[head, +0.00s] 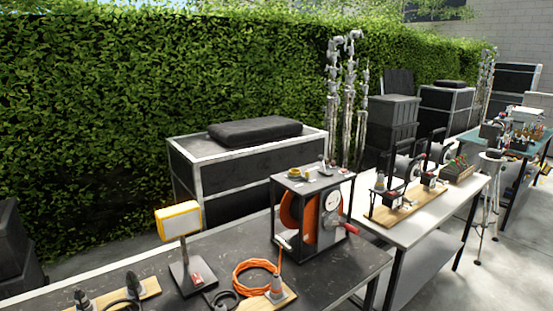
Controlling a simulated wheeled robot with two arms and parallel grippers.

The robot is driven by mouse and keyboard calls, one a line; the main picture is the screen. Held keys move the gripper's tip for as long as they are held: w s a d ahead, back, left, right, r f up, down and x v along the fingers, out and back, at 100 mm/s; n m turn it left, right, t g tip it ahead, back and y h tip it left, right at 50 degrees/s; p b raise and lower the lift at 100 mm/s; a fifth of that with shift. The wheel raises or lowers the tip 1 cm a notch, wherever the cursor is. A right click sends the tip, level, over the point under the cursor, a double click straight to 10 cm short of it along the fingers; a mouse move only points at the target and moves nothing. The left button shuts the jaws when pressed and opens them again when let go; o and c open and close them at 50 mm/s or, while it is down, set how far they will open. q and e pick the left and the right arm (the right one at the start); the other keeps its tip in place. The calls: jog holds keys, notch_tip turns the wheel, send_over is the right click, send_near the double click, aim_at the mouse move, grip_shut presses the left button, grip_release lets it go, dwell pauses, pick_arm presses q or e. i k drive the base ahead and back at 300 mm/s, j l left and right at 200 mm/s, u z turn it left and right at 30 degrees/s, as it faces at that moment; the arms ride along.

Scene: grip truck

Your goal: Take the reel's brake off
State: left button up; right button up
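The reel (292,214) is an orange drum in a dark box-shaped frame (343,236) on the dark table. A round white dial or disc (333,199) is on the frame's right face. A red-tipped lever (349,228) sticks out low on that face. A light-coloured handle with a red end (284,241) shows at the lower left of the frame. I cannot tell which of these is the brake. Neither of my grippers is in view.
An orange cable coil (256,277), a yellow work lamp (178,220) and plugs on wooden boards share the dark table (128,268). Small items (322,168) sit on top of the reel frame. A white table (428,220) with equipment adjoins at right. A hedge and black cases stand behind.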

aim_at(320, 158)
jog(key=i+l+u, duration=0.25)
jog(key=l, duration=0.25)
jog(key=l+u, duration=0.3)
jog(key=l, duration=0.2)
jog(key=l+u, duration=0.25)
jog(key=l, duration=0.3)
jog(key=i, duration=0.05)
